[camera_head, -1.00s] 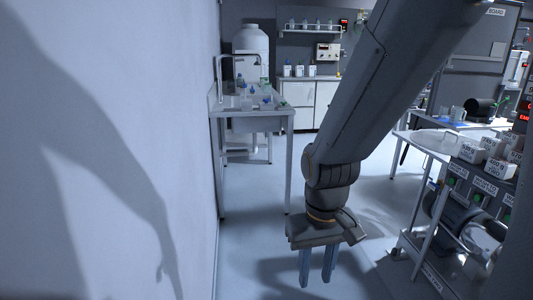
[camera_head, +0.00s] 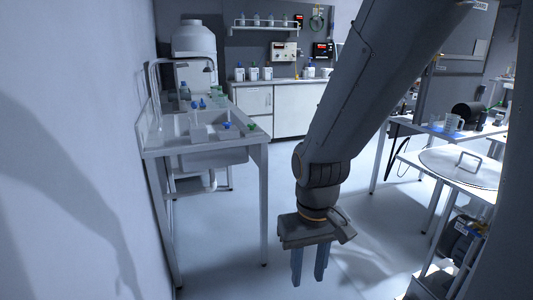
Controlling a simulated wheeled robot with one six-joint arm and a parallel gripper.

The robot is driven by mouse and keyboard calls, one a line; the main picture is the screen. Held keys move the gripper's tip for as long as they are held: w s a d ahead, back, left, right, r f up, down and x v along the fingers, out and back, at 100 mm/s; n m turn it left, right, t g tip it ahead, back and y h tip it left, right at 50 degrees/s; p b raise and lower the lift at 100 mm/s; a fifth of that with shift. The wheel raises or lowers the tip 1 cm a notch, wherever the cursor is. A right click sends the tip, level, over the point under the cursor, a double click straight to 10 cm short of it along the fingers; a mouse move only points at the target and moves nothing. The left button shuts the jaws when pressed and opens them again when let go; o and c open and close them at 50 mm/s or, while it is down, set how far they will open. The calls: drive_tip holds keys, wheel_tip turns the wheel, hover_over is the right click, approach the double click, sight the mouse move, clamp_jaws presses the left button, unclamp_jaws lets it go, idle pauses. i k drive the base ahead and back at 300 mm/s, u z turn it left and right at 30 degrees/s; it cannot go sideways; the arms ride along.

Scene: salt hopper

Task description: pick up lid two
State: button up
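My gripper (camera_head: 309,274) hangs down over bare floor in the middle, its two blue-grey fingers apart with nothing between them. A large round grey lid (camera_head: 440,160) with a bar handle lies flat on a stand at the right, well away from my gripper; the picture's right side partly hides it. A small blue cap (camera_head: 227,125) and a small green cap (camera_head: 251,126) lie by the sink at the left. I can read no number on any of them, so I cannot tell which is lid two.
The sink bench (camera_head: 205,145) stands along the left wall. A white tank (camera_head: 194,38) stands behind it. A white cabinet (camera_head: 298,107) with jars is at the back. A bench with a jug (camera_head: 452,124) is at the right. The floor (camera_head: 230,225) between is clear.

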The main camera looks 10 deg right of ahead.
sight(472, 169)
drive_tip(key=z, duration=0.5)
drive_tip(key=i, duration=1.5)
drive_tip(key=z, duration=1.65)
drive_tip(key=i, duration=1.15)
drive_tip(key=z, duration=0.65)
